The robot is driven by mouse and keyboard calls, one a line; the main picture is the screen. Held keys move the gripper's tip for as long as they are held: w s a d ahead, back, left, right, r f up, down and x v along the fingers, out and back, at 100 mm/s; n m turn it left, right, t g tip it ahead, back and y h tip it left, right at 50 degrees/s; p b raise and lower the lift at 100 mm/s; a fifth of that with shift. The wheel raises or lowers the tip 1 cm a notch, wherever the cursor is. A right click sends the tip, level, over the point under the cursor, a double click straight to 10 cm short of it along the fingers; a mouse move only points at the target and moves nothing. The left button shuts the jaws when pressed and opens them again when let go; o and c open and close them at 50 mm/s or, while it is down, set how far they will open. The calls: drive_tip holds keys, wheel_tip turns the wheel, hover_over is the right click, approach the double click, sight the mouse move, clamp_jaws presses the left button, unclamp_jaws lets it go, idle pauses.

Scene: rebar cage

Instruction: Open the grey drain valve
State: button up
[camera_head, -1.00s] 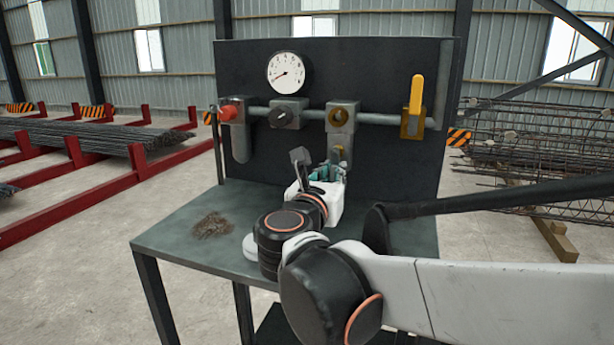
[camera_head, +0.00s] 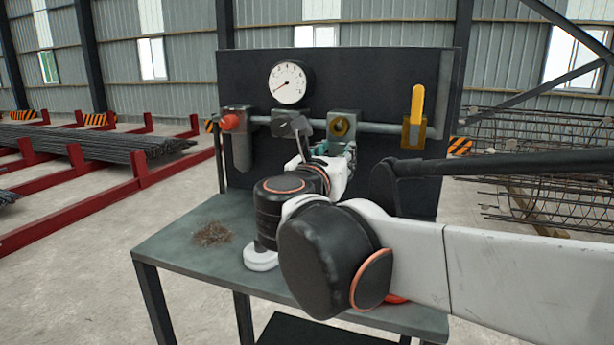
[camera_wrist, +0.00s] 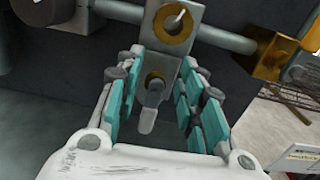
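The grey drain valve lever (camera_wrist: 152,98) hangs below a small brass fitting (camera_wrist: 155,80) under the block on the pipe in the wrist view. My gripper (camera_wrist: 164,65) is open, with teal-padded fingers on either side of the lever. A gap shows between the lever and the pads, and the gripper holds nothing. In the head view my gripper (camera_head: 340,150) is just below the brass-centred block (camera_head: 343,126) and hides the drain valve.
A dark panel carries a pressure gauge (camera_head: 288,82), a red knob (camera_head: 229,122), a grey block with a black knob (camera_head: 290,123) and a yellow-handled valve (camera_head: 416,112) on a horizontal pipe.

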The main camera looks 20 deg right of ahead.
sight(338, 134)
drive_tip(key=shift+r, duration=2)
